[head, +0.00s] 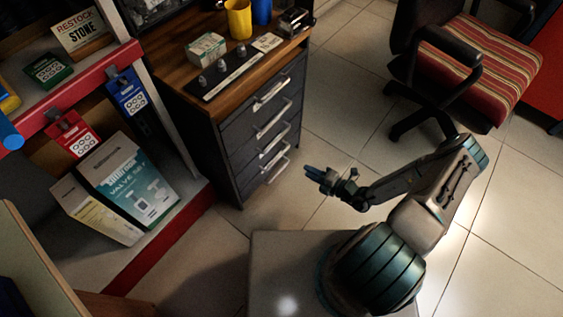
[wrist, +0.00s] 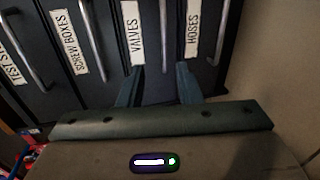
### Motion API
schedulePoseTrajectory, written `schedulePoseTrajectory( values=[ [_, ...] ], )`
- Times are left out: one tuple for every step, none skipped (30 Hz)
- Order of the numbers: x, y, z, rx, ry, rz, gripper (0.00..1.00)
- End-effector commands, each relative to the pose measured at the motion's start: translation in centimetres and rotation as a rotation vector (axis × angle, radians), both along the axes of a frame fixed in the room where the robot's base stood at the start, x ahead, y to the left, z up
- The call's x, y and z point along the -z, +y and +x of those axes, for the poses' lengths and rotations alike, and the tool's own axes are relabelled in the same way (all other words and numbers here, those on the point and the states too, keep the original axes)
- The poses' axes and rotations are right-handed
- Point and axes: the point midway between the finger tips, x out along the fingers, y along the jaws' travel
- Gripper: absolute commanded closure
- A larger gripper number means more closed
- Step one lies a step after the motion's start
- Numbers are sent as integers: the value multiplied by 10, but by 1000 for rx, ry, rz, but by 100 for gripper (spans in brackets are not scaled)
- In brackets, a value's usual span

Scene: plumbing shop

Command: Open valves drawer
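The valves drawer shows in the wrist view with its white VALVES label (wrist: 133,33). Its metal bar handle (wrist: 163,35) lies just right of the label, ahead of the gap between my fingertips. In the head view its handle (head: 275,141) is third from the top on the dark drawer cabinet (head: 228,152). The drawer looks closed. My gripper (wrist: 160,72) is open and empty, with its fingers apart and pointing at the drawer front. In the head view my gripper (head: 308,172) is right of the cabinet, apart from the lower handles.
The HOSES drawer (wrist: 193,28) is on one side and the SCREW BOXES drawer (wrist: 69,42) on the other. A yellow cup (head: 238,19) and a small box (head: 206,49) stand on the cabinet top. An office chair (head: 468,60) is at upper right. Tiled floor around my gripper is clear.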

Motion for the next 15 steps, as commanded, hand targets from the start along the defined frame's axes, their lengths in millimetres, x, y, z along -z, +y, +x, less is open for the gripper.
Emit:
schedulePoseTrajectory(
  values=[
    [6, 1, 0, 15, 13, 14, 69],
    [8, 2, 0, 21, 18, 18, 69],
    [9, 4, 1, 26, 22, 22, 69],
    [10, 5, 2, 27, 24, 24, 69],
    [11, 7, 4, 29, 25, 25, 69],
    [12, 11, 6, 28, 25, 23, 69],
    [13, 14, 9, 27, 25, 23, 69],
    [14, 18, 11, 25, 24, 24, 69],
    [16, 24, 16, 25, 24, 24, 69],
    [17, 29, 19, 25, 23, 25, 69],
    [19, 33, 23, 24, 23, 23, 69],
    [21, 41, 28, 24, 23, 23, 69],
    [22, 46, 32, 23, 24, 23, 69],
    [24, 51, 36, 24, 23, 23, 69],
    [26, 58, 42, 24, 23, 23, 69]
  ],
)
